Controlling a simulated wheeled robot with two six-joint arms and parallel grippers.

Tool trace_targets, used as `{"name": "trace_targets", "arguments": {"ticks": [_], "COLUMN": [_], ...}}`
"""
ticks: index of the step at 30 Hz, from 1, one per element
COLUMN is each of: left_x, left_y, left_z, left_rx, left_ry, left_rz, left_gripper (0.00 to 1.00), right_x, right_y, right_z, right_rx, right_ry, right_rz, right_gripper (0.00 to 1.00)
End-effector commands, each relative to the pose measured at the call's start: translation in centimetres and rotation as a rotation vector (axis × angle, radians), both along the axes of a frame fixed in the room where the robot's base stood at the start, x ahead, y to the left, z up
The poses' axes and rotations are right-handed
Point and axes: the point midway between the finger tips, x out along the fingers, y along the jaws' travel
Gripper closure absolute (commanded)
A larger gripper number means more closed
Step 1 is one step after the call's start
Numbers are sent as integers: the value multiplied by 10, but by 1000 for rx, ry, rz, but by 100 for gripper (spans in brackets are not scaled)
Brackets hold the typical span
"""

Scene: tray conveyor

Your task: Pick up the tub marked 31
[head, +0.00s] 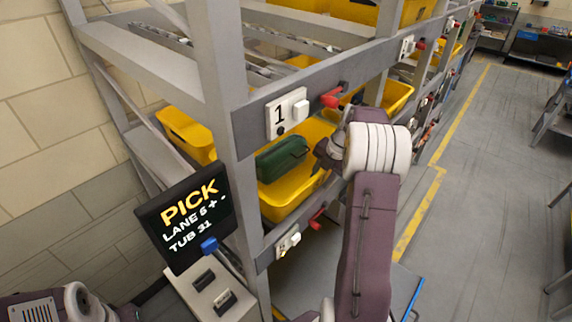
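No tub shows a readable number 31. A yellow tub (287,198) with a dark green case (282,158) in it sits in the rack below the beam labelled 1. My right gripper (323,157) is at the right side of this tub, close to its rim and the green case. Its fingers are small and dark, partly hidden by my wrist, so I cannot tell whether they are open or whether they touch the tub. Only part of my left arm shows at the lower left; its gripper is out of view.
A smaller label (288,241) is on the lower beam. More yellow tubs (187,133) stand behind.

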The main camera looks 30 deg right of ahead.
Motion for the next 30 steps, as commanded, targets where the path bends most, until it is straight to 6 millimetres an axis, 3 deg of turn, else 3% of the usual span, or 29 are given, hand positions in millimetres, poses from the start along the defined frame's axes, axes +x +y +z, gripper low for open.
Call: {"name": "trace_targets", "arguments": {"ticks": [1, 3, 30], "left_x": [0, 0, 0], "left_y": [0, 0, 0], "left_z": [0, 0, 0], "left_rx": [0, 0, 0], "left_ry": [0, 0, 0], "left_rz": [0, 0, 0], "left_gripper": [64, 64, 64], "right_x": [0, 0, 0], "right_y": [0, 0, 0], "right_z": [0, 0, 0], "right_rx": [0, 0, 1], "right_ry": [0, 0, 0], "right_rz": [0, 0, 1], "right_gripper": [81, 100, 100]}}
